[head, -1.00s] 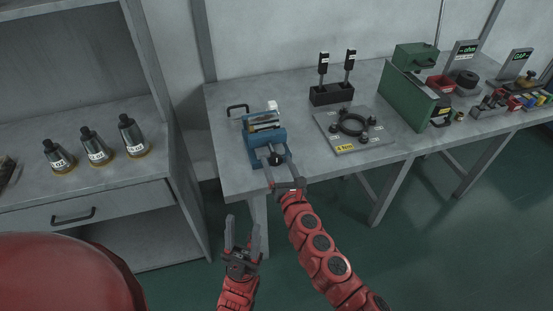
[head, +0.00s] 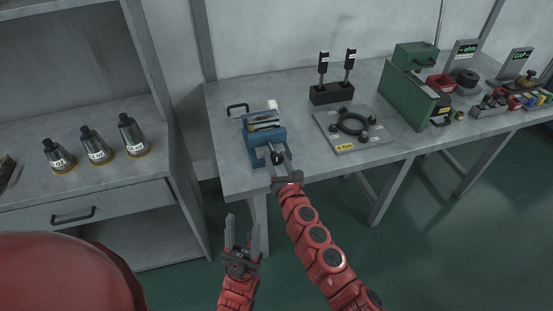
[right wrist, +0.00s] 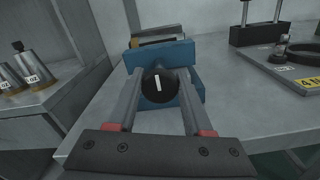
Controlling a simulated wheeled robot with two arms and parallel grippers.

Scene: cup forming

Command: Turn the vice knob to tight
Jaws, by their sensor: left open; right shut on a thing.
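The blue vice (head: 262,134) stands near the left front corner of the table, with a light-coloured piece between its jaws. Its round black knob (right wrist: 158,84) faces me in the right wrist view, with a white mark that is nearly upright, tilted slightly. My right gripper (head: 279,158) is at the vice's front; the right wrist view (right wrist: 158,92) shows its two fingers on either side of the knob, shut on it. The fingers partly hide the knob in the head view. My left gripper (head: 242,233) is open and empty, below and in front of the table edge.
A black stand (head: 331,93) with two upright tools and a grey plate with a black ring (head: 352,124) stand right of the vice. A green case (head: 410,98) is farther right. Several labelled cones (head: 96,147) stand on the left cabinet. The front table edge is close to my right arm.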

